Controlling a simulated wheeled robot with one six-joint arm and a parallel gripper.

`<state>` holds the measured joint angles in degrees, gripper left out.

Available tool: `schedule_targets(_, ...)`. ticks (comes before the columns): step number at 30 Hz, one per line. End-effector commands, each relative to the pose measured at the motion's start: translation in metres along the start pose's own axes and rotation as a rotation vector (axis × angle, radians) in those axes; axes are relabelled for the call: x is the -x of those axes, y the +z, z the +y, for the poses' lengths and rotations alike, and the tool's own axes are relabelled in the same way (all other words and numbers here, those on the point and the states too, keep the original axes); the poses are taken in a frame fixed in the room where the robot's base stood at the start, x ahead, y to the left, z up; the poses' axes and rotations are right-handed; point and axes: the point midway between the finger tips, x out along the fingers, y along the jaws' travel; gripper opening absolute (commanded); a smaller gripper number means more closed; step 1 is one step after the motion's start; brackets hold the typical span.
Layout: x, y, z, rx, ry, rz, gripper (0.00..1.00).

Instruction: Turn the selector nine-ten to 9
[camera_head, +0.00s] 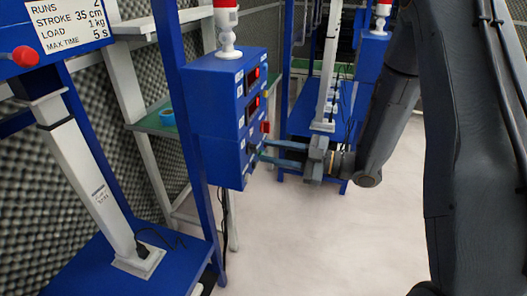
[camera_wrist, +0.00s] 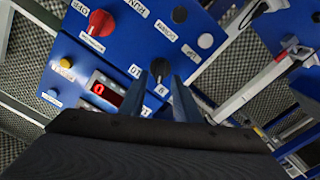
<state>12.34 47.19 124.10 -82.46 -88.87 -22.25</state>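The blue control box (camera_head: 212,112) hangs on a blue post in the head view, its panel facing right. My gripper (camera_head: 262,152) reaches it from the right, with the fingertips close to the panel's lower part. In the wrist view my gripper (camera_wrist: 161,76) has its fingers apart, one on each side of a dark selector knob (camera_wrist: 160,67). The labels 10 (camera_wrist: 135,71) and 9 (camera_wrist: 161,90) are printed near this knob. I cannot tell whether the fingers touch it. The knob's pointer direction is not clear.
A red knob (camera_wrist: 101,22), a yellow button (camera_wrist: 67,62), a red display (camera_wrist: 99,88) and another black knob (camera_wrist: 180,14) share the panel. A red and white beacon (camera_head: 227,30) tops the box. White floor (camera_head: 330,230) is free below.

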Motion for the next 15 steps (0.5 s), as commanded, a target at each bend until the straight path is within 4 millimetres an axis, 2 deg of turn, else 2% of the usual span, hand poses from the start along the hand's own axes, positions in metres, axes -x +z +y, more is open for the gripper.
schedule_targets(1, 0.01, 0.002, 0.001, 0.001, 0.004, -0.002, 0.3)
schedule_targets(6, 0.033, 0.001, 0.0, 0.001, 0.002, -0.001, 0.3)
schedule_targets(15, 0.045, 0.0, 0.0, 0.001, 0.0, 0.001, 0.3)
